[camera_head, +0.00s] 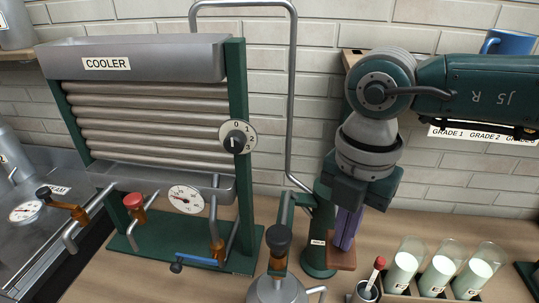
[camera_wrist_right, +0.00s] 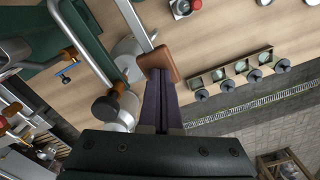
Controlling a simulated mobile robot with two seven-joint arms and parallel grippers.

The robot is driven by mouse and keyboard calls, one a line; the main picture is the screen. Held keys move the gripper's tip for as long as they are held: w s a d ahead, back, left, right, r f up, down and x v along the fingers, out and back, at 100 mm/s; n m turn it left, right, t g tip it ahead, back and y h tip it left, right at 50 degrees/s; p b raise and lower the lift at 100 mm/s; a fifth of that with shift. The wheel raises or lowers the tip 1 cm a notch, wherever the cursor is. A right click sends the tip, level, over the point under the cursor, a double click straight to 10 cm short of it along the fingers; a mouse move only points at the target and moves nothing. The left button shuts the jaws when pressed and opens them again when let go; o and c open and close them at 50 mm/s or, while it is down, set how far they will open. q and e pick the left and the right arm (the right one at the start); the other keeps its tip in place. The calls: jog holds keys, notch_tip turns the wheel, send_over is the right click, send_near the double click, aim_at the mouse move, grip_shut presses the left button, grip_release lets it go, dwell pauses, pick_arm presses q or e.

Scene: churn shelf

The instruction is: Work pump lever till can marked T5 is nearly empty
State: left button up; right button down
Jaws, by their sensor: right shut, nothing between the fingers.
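My right gripper (camera_head: 344,240) points down beside the green pump post (camera_head: 318,245). Its purple fingers are shut with nothing between them. The fingertips are at a brown block (camera_head: 342,259), which also shows just past the fingers in the right wrist view (camera_wrist_right: 158,61). There a metal rod (camera_wrist_right: 133,22) runs to the block; it looks like the pump lever. I cannot tell whether the fingers touch the block. A grey metal vessel (camera_head: 277,291) with a black-knobbed tap stands at the bottom edge, mostly cut off. No T5 mark is readable. My left gripper is out of view.
The cooler (camera_head: 150,110) with a dial (camera_head: 238,136) stands left of the post. A tall bent pipe (camera_head: 293,90) rises behind.

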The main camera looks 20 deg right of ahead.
aim_at(339, 258)
notch_tip(339, 258, down, 6)
jog(key=b, duration=0.4)
jog(key=shift+r, duration=0.1)
notch_tip(339, 258, up, 11)
jog(key=p, duration=1)
jog(key=shift+f, duration=0.2)
notch_tip(339, 258, down, 11)
jog(key=b, duration=0.9)
jog(key=shift+r, duration=0.2)
notch_tip(339, 258, up, 11)
jog(key=p, duration=0.9)
jog(key=shift+f+p, duration=0.1)
jog(key=shift+p, duration=0.3)
notch_tip(339, 258, up, 5)
jog(key=p, duration=0.4)
jog(key=shift+p, duration=0.3)
